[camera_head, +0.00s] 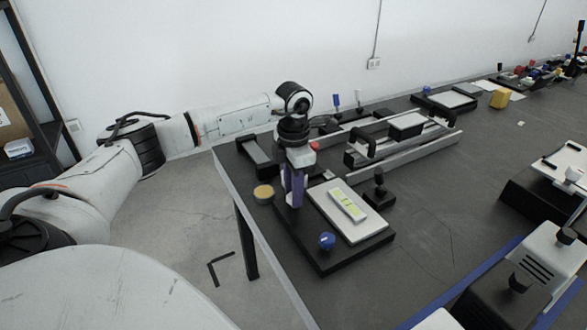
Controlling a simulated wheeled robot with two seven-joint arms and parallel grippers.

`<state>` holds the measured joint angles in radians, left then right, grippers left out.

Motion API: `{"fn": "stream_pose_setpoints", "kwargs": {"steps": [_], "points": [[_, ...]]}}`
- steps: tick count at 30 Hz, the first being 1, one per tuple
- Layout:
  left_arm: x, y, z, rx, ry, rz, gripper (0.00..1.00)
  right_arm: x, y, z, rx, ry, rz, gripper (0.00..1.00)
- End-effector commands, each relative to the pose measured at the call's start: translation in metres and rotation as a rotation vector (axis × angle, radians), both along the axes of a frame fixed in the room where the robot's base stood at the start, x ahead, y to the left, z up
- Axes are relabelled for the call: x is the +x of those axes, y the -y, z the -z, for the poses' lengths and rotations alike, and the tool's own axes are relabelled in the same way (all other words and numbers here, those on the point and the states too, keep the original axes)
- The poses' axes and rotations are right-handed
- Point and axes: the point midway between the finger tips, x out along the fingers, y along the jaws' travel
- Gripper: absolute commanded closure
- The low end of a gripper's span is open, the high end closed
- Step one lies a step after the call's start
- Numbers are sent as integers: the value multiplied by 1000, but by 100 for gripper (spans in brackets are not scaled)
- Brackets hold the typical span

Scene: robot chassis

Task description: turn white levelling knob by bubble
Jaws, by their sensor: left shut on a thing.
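The levelling fixture has a black base (326,262) with a tilted-looking white plate (364,228) on it. A bubble level (347,204) with a yellow-green vial lies on the plate. A blue knob (327,241) stands at the plate's near corner, and a red knob (315,146) shows at the far side behind my gripper. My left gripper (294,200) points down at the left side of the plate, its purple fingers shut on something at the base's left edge. The white knob is not visible; the fingers cover that spot. My right gripper is not in view.
A black knob on a small block (379,193) stands right of the plate. A round tan-topped tin (264,193) sits at the table's left edge. A rail with black handles (405,148) lies behind. White and black boxes (536,262) fill the near right. The middle table is clear.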

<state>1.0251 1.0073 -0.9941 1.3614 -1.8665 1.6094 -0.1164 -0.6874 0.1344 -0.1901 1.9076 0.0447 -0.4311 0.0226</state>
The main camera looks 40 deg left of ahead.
Motion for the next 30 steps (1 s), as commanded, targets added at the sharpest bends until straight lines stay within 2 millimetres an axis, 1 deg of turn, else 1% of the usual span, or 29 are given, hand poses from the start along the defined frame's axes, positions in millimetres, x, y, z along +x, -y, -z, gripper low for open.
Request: {"fn": "stream_pose_setpoints", "kwargs": {"steps": [9, 23, 24, 27, 30], "points": [[0, 0, -1, 1, 0, -92, 95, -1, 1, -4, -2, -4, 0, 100], [0, -1, 0, 2, 2, -102, 95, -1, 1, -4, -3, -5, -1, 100], [0, -1, 0, 2, 2, -102, 68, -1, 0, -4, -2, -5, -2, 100], [0, 0, 0, 2, 2, -101, 54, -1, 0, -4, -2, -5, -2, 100], [0, 0, 0, 1, 1, -101, 54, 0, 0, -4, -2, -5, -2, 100]]}}
